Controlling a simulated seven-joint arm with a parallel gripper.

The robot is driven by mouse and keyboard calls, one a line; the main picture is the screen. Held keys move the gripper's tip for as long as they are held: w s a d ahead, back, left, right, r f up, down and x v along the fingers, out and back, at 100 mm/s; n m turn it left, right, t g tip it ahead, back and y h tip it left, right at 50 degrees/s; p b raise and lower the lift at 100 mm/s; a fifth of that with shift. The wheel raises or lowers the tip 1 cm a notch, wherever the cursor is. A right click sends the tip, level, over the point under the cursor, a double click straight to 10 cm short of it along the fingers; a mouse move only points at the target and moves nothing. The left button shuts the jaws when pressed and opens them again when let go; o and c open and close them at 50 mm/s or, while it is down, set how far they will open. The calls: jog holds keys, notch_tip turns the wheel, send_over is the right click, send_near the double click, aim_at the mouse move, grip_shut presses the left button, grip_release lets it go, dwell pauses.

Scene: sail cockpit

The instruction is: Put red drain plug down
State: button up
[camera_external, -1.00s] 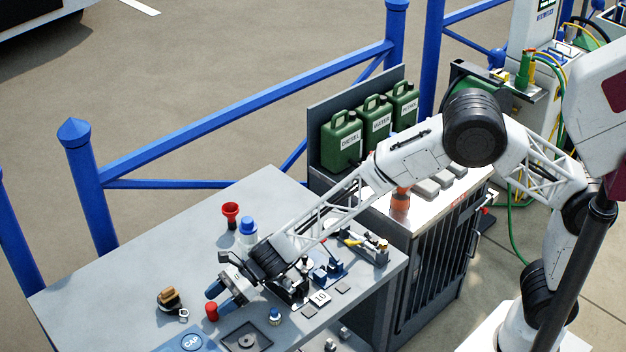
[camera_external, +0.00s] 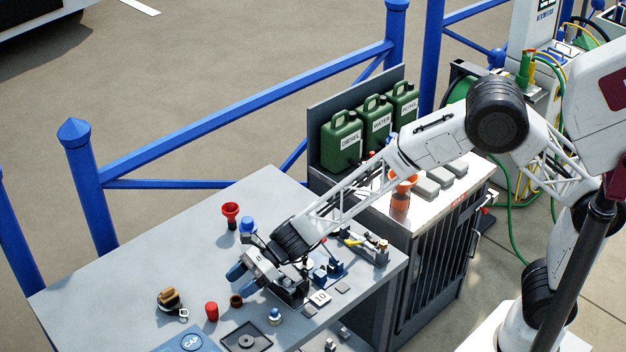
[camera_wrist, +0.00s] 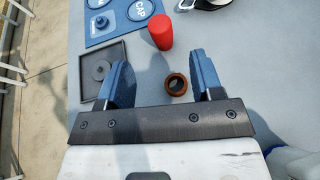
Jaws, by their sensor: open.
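The red drain plug (camera_external: 211,312) stands upright on the grey table, left of my gripper (camera_external: 246,278). In the wrist view it is a red cylinder (camera_wrist: 161,32) beyond the fingertips, apart from them. My gripper is open and empty, with its two blue fingers (camera_wrist: 160,72) spread apart. A small brown ring (camera_wrist: 177,84) lies on the table between and below the fingers; it also shows in the external view (camera_external: 236,301).
A blue panel marked CAP (camera_external: 191,342) and a dark square tray (camera_external: 245,338) lie at the front. The left part of the table is clear.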

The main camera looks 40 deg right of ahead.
dwell(0.6)
jog(key=s+d+r+n+h, duration=0.1)
jog(key=s+d+r+n, duration=0.25)
jog(key=d+r, duration=0.4)
jog(key=s+d+r+n+g+h, duration=0.1)
jog(key=s+d+r+n+h, duration=0.2)
jog(key=d, duration=0.8)
jog(key=s+d+r+n, duration=0.3)
jog(key=d+r+n, duration=0.25)
jog(key=d, duration=0.35)
jog(key=s+d+r+n+t+h, duration=0.1)
jog(key=s+d+n+h, duration=0.3)
jog(key=s+d, duration=0.6)
jog(key=s+d+r+n+h, duration=0.3)
jog(key=s+d+h, duration=0.2)
jog(key=s+d, duration=0.6)
jog(key=d, duration=0.7)
jog(key=shift+s+d+n+t, duration=0.15)
jog(key=shift+d+n+t, duration=0.2)
jog(key=shift+n+t, duration=0.05)
